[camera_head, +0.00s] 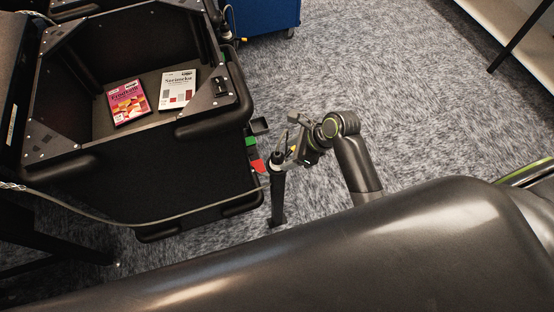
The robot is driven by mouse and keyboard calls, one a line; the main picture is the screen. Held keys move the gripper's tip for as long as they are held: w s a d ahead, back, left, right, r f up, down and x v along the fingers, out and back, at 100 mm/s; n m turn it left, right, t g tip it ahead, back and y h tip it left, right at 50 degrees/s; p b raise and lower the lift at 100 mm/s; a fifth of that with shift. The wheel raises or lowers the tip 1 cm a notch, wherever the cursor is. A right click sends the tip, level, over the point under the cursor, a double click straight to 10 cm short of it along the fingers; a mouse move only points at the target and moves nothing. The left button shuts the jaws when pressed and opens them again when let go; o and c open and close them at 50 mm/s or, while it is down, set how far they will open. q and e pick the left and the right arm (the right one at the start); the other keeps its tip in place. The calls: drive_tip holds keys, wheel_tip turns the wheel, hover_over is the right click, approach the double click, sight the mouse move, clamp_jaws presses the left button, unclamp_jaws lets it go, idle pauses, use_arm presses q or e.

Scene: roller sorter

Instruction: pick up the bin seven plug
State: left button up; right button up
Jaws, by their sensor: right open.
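My right gripper (283,154) is at the middle of the head view, just right of the black bin's corner. It is open, and I see nothing clearly held between its fingers. Beside it, on the bin's side, are a small black block (259,126), a green patch (251,141) and a red patch (257,164). I cannot tell which small part is the bin seven plug. My left gripper is out of view.
The black bin (60,150) holds a pink book (128,103) and a white book (178,89). A dark post (278,198) stands below the gripper. A blue container (266,14) is at the top. Grey carpet (420,110) is clear to the right.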

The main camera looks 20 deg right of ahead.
sight(281, 156)
drive_tip(key=shift+w+b+x, duration=0.2)
drive_tip(key=shift+x, duration=1.5)
drive_tip(key=shift+w+b+x, duration=0.15)
drive_tip(key=shift+w+x, duration=0.05)
drive_tip(key=shift+x, duration=1.5)
drive_tip(key=shift+r, duration=0.1)
drive_tip(key=c, duration=1.2)
